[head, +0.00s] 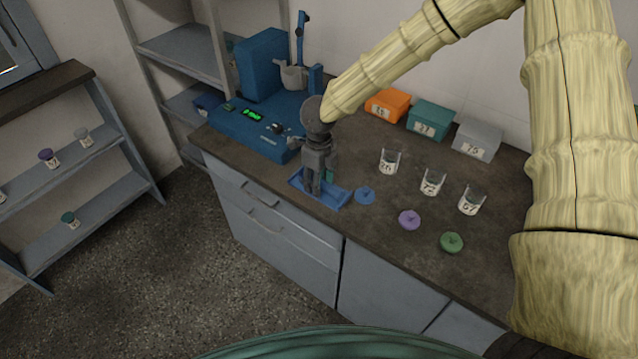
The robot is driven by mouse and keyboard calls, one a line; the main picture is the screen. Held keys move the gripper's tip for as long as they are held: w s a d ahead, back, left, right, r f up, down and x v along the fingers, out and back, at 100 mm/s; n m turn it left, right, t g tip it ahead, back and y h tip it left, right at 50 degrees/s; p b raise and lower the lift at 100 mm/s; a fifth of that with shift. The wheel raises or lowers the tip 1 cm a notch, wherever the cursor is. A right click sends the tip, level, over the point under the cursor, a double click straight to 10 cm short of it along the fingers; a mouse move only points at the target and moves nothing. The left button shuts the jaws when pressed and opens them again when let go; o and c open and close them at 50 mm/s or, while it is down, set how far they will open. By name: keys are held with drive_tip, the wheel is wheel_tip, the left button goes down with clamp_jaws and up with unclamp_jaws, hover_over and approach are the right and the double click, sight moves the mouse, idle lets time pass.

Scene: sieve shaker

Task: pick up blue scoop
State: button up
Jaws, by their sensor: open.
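My gripper (313,188) points down over a shallow blue tray-like piece (338,197) at the front edge of the dark counter. Its fingers are open and cover much of the middle of that piece. I cannot tell whether this is the blue scoop itself or a tray holding it. A small teal patch (329,175) shows just behind the fingers. Whether the fingertips touch anything is hidden.
A blue machine (245,130) with a lit display stands left of my gripper, with a grey cup (292,76) behind. Three jars (389,160) and blue (365,196), purple (409,220) and green (451,242) lids lie right. Orange (388,104), teal (430,120) and grey (478,141) boxes stand behind.

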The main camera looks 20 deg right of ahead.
drive_tip(key=shift+s+r, duration=0.1)
drive_tip(key=shift+r, duration=0.05)
drive_tip(key=c, duration=0.5)
clamp_jaws()
drive_tip(key=shift+r, duration=0.1)
drive_tip(key=shift+r, duration=0.25)
drive_tip(key=r, duration=0.1)
drive_tip(key=r+b, duration=0.1)
drive_tip(key=shift+s+a+r, duration=0.2)
drive_tip(key=shift+s+r, duration=0.15)
drive_tip(key=shift+s, duration=0.05)
drive_tip(key=s+a+b, duration=0.1)
drive_tip(key=s+a, duration=0.2)
drive_tip(key=s, duration=0.4)
drive_tip(key=s+a+r+b, duration=0.1)
drive_tip(key=s+a+b, duration=0.1)
drive_tip(key=s, duration=0.4)
drive_tip(key=shift+s+a+r, duration=0.3)
drive_tip(key=shift+s+a, duration=0.1)
drive_tip(key=shift+a, duration=0.15)
